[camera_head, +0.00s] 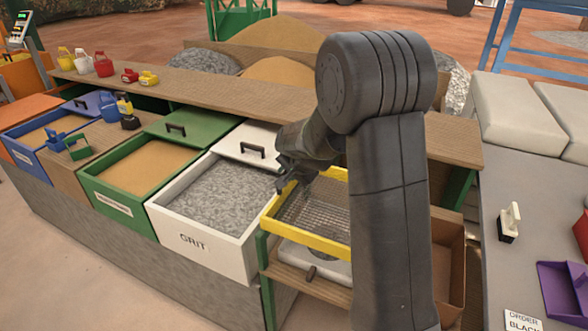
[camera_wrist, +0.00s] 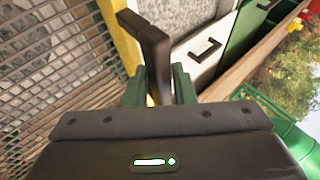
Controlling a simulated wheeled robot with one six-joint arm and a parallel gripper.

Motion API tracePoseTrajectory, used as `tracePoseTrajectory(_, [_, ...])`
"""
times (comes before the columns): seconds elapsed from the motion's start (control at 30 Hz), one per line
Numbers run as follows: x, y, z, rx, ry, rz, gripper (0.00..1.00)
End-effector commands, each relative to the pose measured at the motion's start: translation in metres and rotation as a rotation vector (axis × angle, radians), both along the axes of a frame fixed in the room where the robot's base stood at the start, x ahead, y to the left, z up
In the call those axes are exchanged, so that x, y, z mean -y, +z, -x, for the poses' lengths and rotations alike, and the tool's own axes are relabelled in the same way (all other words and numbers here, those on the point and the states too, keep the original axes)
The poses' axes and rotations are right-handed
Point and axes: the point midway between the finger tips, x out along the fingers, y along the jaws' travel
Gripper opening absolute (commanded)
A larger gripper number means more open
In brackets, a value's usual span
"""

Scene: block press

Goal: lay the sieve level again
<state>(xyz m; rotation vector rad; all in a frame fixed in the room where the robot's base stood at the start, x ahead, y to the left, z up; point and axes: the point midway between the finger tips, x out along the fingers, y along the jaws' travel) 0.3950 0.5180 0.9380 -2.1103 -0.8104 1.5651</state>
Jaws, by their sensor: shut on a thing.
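The sieve has a yellow frame (camera_head: 305,234) and a wire mesh. It sits right of the grit bin, above a wooden shelf, partly hidden by my arm. I cannot tell how far from level it lies. My gripper (camera_head: 284,183) is at the sieve's far left corner. In the wrist view my gripper (camera_wrist: 159,88) has its green fingers on either side of a dark bent handle (camera_wrist: 150,40) next to the yellow frame. It is shut on that handle. The mesh (camera_wrist: 50,65) fills the left of the wrist view.
A white bin of grit (camera_head: 215,195) stands left of the sieve, then a green-fronted bin of sand (camera_head: 145,165). A pale round-topped thing (camera_head: 325,264) lies below the sieve on the wooden shelf (camera_head: 300,285). A grey bench (camera_head: 495,265) stands at right.

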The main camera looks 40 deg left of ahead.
Motion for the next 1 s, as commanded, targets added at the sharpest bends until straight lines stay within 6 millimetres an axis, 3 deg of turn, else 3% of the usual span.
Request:
tracePoseTrajectory(0.63, [-0.005,-0.017,0.003,-0.003,0.002,0.002,0.00])
tracePoseTrajectory(0.67, [-0.005,-0.018,0.003,-0.004,0.002,0.003,0.28])
tracePoseTrajectory(0.7, [-0.005,-0.018,0.003,-0.004,0.002,0.003,0.35])
tracePoseTrajectory(1.0, [-0.004,-0.018,0.002,-0.004,0.001,0.004,0.36])
